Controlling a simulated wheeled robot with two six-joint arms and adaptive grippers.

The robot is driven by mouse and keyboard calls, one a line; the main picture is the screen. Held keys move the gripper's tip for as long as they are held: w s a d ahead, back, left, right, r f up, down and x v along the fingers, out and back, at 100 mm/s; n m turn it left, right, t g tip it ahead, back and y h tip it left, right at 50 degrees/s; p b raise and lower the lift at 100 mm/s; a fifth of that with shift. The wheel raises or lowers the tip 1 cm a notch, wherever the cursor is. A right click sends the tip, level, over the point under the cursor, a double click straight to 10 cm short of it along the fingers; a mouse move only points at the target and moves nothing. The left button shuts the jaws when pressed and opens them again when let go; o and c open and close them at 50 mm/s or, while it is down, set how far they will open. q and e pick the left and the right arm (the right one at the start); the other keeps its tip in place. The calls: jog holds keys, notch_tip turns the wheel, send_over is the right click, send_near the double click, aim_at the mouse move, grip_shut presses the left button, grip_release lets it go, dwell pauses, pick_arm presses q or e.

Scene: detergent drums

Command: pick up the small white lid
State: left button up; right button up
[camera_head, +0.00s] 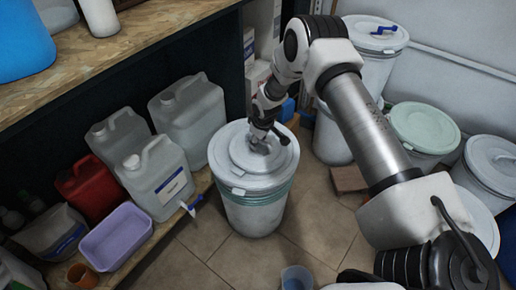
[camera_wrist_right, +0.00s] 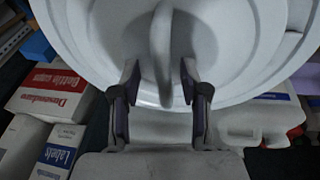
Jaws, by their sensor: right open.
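The small white lid (camera_head: 242,157) lies on top of a larger white drum (camera_head: 255,212) in the head view. In the right wrist view the lid (camera_wrist_right: 105,40) fills the upper part, with its raised curved handle (camera_wrist_right: 160,45) pointing down the middle. My right gripper (camera_head: 263,138) is over the lid, coming from above. In the right wrist view my right gripper (camera_wrist_right: 160,80) is open, with one finger on each side of the handle's near end and gaps visible on both sides. Contact with the lid is hard to tell. My left gripper is not in view.
White jugs (camera_head: 160,175), a red can (camera_head: 88,188) and a lilac tub (camera_head: 115,236) stand on a low shelf at left. More lidded drums (camera_head: 424,127) stand at right behind my arm. A blue cup (camera_head: 297,278) is on the tiled floor in front.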

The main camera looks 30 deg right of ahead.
jog(key=shift+r, duration=0.15)
grip_shut()
jog(key=shift+r, duration=0.1)
